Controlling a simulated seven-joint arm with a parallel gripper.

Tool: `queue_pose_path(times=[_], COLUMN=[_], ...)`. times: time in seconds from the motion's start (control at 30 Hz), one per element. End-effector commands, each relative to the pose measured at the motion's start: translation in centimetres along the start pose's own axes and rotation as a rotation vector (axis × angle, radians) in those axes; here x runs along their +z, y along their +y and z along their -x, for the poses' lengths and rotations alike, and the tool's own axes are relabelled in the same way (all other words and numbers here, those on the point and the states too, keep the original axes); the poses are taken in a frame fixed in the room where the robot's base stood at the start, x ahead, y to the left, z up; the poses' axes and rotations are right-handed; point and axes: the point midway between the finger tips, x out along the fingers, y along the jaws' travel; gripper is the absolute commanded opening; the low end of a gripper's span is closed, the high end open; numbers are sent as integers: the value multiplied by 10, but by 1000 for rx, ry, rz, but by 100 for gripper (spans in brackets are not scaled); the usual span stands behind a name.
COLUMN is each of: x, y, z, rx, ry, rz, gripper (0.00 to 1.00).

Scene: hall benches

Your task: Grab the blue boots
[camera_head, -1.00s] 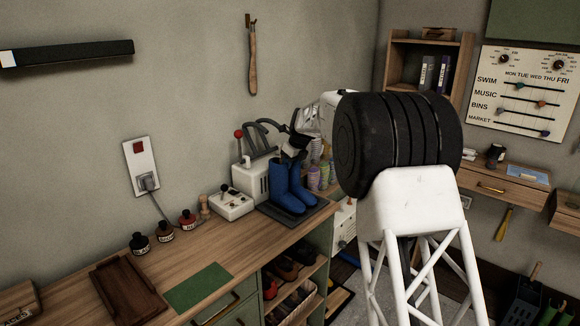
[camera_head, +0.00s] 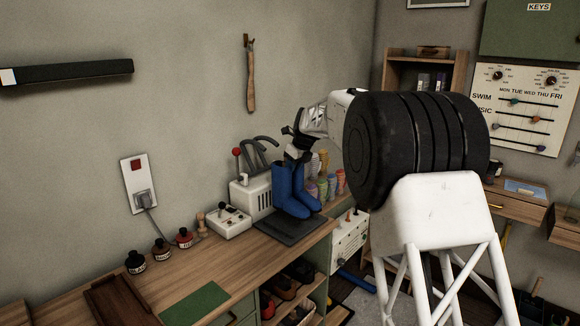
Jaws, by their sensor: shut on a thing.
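The pair of blue boots (camera_head: 292,188) is upright above the dark mat (camera_head: 284,232) near the right end of the wooden bench. My gripper (camera_head: 297,156) is at the tops of the boots and shut on them. Its fingertips are small and partly hidden at the boot tops. The boots appear slightly raised from the mat, but the gap is hard to see.
A white machine with a red-knobbed lever (camera_head: 248,196) stands close left of the boots, with a joystick box (camera_head: 229,222) beside it. Colourful cups (camera_head: 327,187) stand just right and behind. Ink bottles (camera_head: 161,249) and a green mat (camera_head: 194,304) lie further left.

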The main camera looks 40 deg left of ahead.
Motion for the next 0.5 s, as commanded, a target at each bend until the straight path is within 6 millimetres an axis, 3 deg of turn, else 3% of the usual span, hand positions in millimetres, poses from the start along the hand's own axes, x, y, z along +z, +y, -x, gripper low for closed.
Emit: queue_pose_path(times=[0.5], x=[-69], y=[0], z=[30], rx=[-1], ry=[-2], rz=[-1], gripper=[0])
